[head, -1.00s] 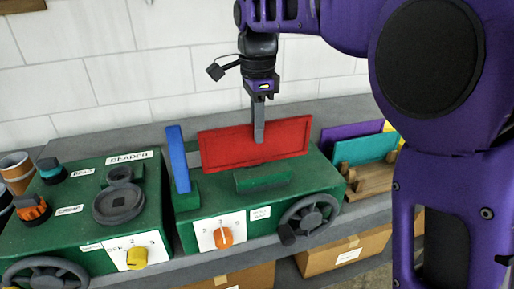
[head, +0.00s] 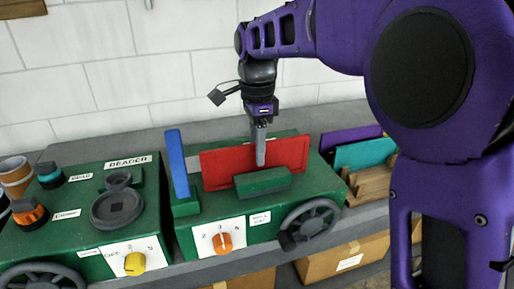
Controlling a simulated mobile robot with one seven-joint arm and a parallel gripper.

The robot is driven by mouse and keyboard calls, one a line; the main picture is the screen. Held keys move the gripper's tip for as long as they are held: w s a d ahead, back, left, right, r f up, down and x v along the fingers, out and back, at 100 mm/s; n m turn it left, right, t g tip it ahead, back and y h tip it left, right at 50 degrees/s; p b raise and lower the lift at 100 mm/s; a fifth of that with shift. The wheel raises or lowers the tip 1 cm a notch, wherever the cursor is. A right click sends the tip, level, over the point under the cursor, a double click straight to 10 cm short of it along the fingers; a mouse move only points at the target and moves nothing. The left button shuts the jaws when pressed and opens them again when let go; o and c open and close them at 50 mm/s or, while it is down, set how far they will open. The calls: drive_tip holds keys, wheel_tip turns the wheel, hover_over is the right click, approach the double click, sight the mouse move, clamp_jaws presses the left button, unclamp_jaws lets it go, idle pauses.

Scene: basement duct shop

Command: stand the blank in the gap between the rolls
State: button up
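The blank, a red rectangular panel (head: 225,166), stands on its long edge over the green machine (head: 205,232) in the head view. My gripper (head: 260,160) comes down from above. One finger lies across the panel's front face near the top middle; the other is hidden behind it, and the gripper looks shut on the panel. A low green bar (head: 263,184), seemingly the front roll, hides part of the lower edge. Another green bar (head: 284,135) shows behind the panel, so the panel lies between them. Whether its lower edge touches the bottom is hidden.
An upright blue plate (head: 177,163) stands just left of the panel. A wooden rack (head: 370,185) at the right holds a teal panel (head: 362,152) and a purple one (head: 345,136). A second green machine (head: 70,232) is at the left, beside stacked cups (head: 15,172).

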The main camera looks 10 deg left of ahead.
drive_tip(key=shift+r, duration=0.1)
wheel_tip(320, 180, up, 12)
drive_tip(key=p, duration=0.2)
drive_tip(key=shift+p, duration=0.3)
